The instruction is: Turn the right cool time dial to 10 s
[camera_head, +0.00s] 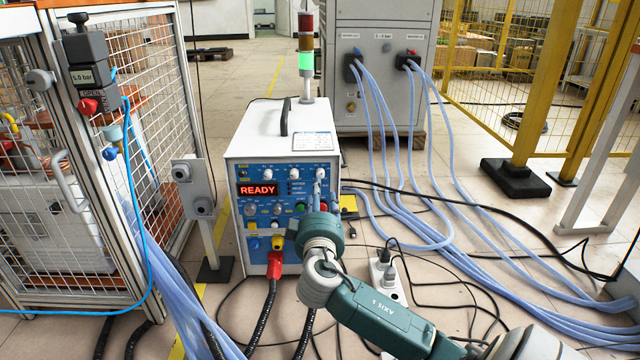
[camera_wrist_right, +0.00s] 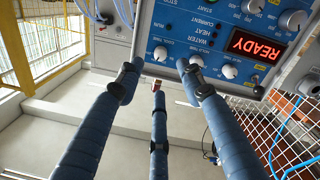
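The induction heater (camera_head: 262,145) is a white box with a blue front panel and a red READY display (camera_head: 258,189). The top row of white dials includes one at the far right (camera_head: 320,172), by my right gripper. In the right wrist view the panel appears upside down, and a "COOL TIME" label sits by the dials. My right gripper (camera_wrist_right: 158,73) has three blue fingers spread apart and pointing at the panel. A white dial (camera_wrist_right: 160,53) lies just beyond and between the fingertips, apparently not gripped. Its pointer setting is too small to read. My left gripper is not in view.
More dials (camera_wrist_right: 229,71) sit close beside the fingers. A caged cell (camera_head: 160,90) stands left of the heater. A grey cabinet (camera_head: 385,25) with blue hoses (camera_head: 450,200) stands behind and right. Black cables and a power strip (camera_head: 387,277) lie on the floor.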

